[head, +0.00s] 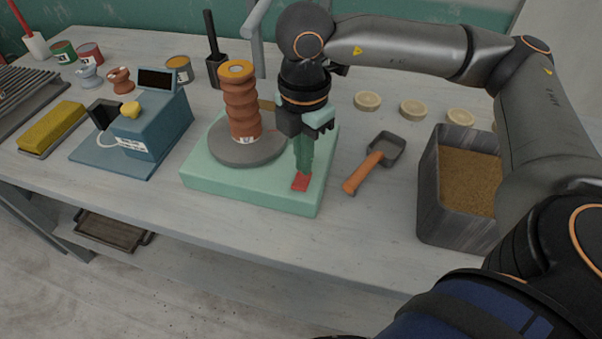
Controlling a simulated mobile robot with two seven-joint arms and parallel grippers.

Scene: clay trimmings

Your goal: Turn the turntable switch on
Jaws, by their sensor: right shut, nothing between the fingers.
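The turntable has a pale green base (230,186) and a grey round plate (246,152). An orange-brown ridged clay column (241,108) stands upright on the plate. A red switch (301,182) sits on the front right part of the base. My right gripper (303,170) points down over the switch, with its green fingers shut and empty. The fingertips are at or just above the back end of the switch; I cannot tell whether they touch it. My left gripper is not in view.
An orange-handled scoop (364,173) and a grey bin of brown grains (440,205) are to the right. A blue device (152,125) and a yellow sponge (53,127) are to the left. Pale discs (413,109) lie behind. The table front edge is clear.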

